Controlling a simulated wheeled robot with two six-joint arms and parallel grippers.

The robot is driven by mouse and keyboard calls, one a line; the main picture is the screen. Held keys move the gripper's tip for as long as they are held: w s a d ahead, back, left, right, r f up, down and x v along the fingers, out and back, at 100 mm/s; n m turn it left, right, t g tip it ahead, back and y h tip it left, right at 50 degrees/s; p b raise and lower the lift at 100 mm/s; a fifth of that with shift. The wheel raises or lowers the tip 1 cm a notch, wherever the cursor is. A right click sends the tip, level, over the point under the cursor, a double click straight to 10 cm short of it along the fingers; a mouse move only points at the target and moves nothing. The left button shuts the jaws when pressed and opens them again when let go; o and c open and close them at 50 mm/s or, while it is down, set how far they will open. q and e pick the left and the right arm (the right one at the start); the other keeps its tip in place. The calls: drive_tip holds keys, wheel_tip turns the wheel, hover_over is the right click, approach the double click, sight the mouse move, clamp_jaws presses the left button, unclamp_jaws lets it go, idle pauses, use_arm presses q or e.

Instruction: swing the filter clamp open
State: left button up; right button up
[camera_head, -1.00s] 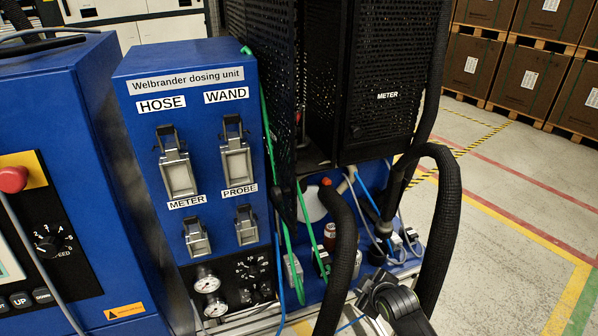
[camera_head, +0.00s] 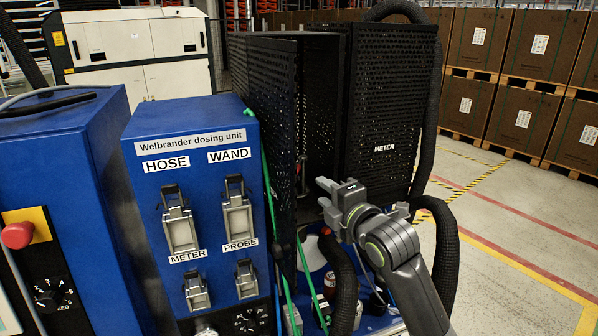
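No part that I can tell to be the filter clamp shows in the head view. The black perforated cabinet (camera_head: 383,110) labelled METER stands open at its front, and its inside is dark. A perforated door panel (camera_head: 268,85) stands out on its left. My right gripper (camera_head: 338,203) is raised in front of the cabinet's lower part, pointing left. It appears empty, but its finger gap is unclear. My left gripper is out of view.
A blue dosing unit (camera_head: 192,140) with several latches stands left of the cabinet. Thick black hoses (camera_head: 446,255) loop beside my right arm. A green cable (camera_head: 271,185) hangs by the door panel. Stacked brown crates (camera_head: 524,118) stand behind; the floor at right is clear.

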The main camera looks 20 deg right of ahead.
sight(299, 167)
drive_tip(key=w+a+f+p, duration=0.1)
drive_tip(key=w+a+p, duration=0.1)
drive_tip(key=w, duration=1)
drive_tip(key=shift+w+p, duration=0.15)
drive_tip(key=shift+p, duration=0.6)
drive_tip(key=shift+c, duration=0.4)
clamp_jaws()
